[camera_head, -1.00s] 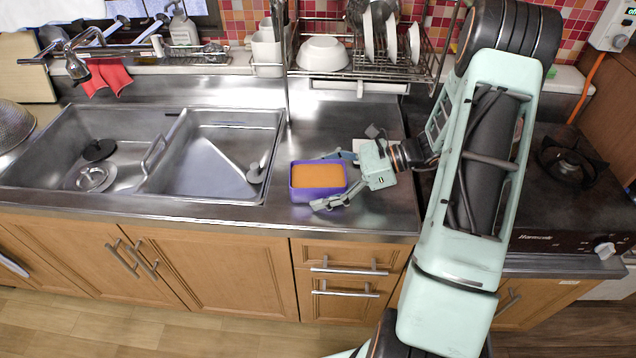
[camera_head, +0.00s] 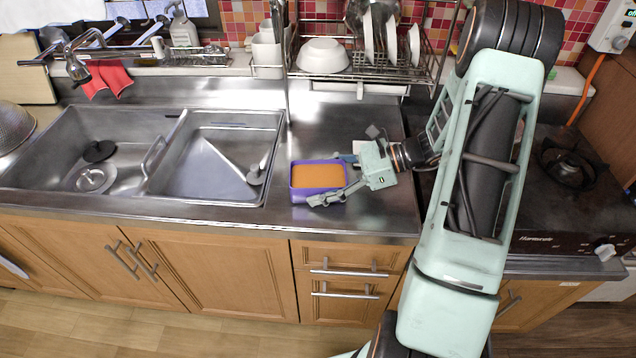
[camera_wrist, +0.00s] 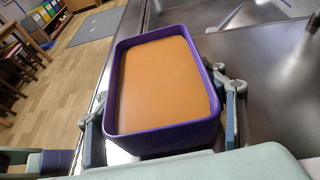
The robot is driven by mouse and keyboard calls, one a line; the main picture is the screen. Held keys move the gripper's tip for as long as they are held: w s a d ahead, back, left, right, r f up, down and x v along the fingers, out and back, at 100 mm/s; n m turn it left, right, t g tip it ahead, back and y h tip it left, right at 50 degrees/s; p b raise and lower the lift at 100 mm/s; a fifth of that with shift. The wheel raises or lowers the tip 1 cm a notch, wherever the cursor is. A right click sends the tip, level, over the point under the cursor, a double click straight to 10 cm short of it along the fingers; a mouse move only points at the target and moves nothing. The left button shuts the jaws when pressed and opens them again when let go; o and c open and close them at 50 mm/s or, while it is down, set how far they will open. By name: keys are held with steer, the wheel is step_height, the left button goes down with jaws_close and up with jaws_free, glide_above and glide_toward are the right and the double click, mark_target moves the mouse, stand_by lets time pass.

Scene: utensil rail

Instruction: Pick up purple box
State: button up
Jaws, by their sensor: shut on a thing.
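The purple box (camera_head: 294,190) is a small open rectangular container with a flat orange surface inside. It sits on the steel counter, just right of the sink. My gripper (camera_head: 334,181) reaches it from the right, and its fingers lie along the box's near and far sides. In the wrist view the purple box (camera_wrist: 162,138) fills the middle, with one finger of my gripper (camera_wrist: 164,130) against each long side. The gripper is shut on the box.
A two-basin sink (camera_head: 215,120) lies left of the box. A dish rack (camera_head: 425,75) with plates and a white bowl (camera_head: 322,55) stands behind. A stove (camera_head: 575,205) is at the right. The counter's front edge (camera_head: 330,233) is close to the box.

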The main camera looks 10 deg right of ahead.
steer(key=shift+r, duration=0.5)
steer(key=s+r, duration=1.1)
steer(key=s, duration=0.3)
steer(key=shift+a+r+p, duration=0.25)
steer(key=shift+r+p, duration=0.05)
